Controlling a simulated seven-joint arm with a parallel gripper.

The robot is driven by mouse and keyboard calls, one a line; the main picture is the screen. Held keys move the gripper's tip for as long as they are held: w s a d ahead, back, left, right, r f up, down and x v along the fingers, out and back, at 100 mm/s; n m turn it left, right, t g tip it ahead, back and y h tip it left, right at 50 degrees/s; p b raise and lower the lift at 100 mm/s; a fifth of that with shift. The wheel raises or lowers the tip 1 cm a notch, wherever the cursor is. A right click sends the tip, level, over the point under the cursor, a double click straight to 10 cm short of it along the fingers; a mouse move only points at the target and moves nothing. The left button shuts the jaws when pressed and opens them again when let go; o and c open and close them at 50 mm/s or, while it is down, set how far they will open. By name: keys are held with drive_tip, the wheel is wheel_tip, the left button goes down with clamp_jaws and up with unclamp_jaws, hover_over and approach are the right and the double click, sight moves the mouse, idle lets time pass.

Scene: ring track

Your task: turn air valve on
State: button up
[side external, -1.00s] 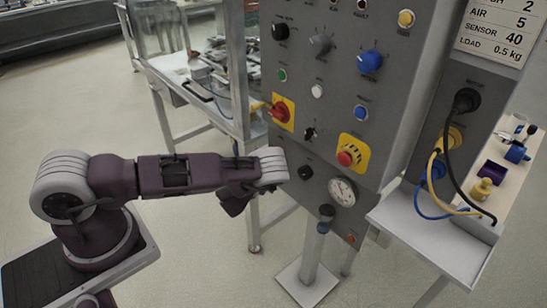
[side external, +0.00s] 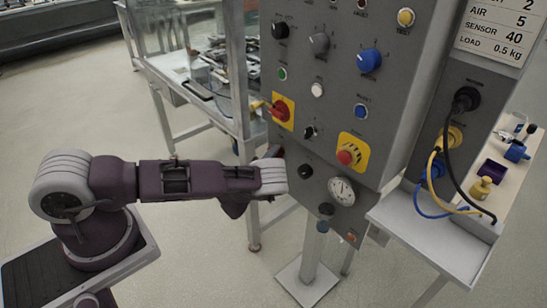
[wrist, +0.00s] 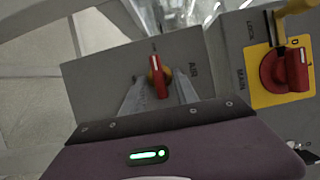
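The air valve (wrist: 158,82) shows in the wrist view as a red handle on an orange-yellow base, mounted on a grey panel beside the letters AIR. The handle stands nearly upright in that picture, tilted slightly. My gripper (wrist: 161,90) has one grey finger on each side of the handle, and narrow gaps seem to show between fingers and handle. Whether the fingertips touch it is not clear. In the side external view my wrist end (side external: 272,178) is at the left edge of the grey control panel (side external: 330,105); it hides the valve and my fingers there.
A red switch on a yellow plate (wrist: 287,70) is close to the right in the wrist view. A round gauge (side external: 342,191), a red button on yellow (side external: 348,156) and several knobs are on the panel. A glass-walled bench (side external: 185,60) stands behind my arm.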

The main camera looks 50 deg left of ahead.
drive_tip(key=v, duration=0.7)
drive_tip(key=shift+s, duration=0.1)
